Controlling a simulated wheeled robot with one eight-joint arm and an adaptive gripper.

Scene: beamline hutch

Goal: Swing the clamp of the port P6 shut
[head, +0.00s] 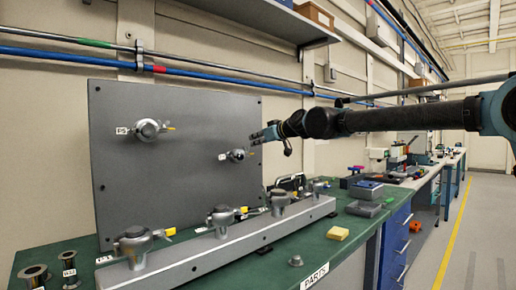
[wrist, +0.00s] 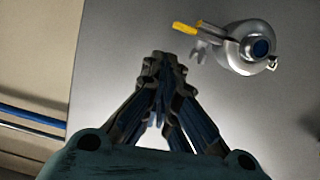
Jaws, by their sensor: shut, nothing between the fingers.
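A grey panel (head: 180,190) stands upright behind the bench with two round metal ports on it. The right port (head: 237,156), which I take for P6, has a small tag (head: 222,157) too small to read. In the wrist view this port (wrist: 248,47) shows a ring-shaped clamp with a yellow-tipped lever (wrist: 186,28) and a wing-like piece (wrist: 200,52) on its left side. I cannot tell how far the clamp stands open. My gripper (head: 256,136) is shut and empty, just up and right of the port, apart from it. In the wrist view its fingertips (wrist: 163,62) are left of and below the lever.
Another port (head: 148,130), tagged P5, is at the panel's upper left. A metal rail (head: 215,250) with several clamped ports runs along the green bench in front. A yellow block (head: 338,233) and a grey box (head: 363,209) lie to the right. A shelf (head: 260,18) hangs above.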

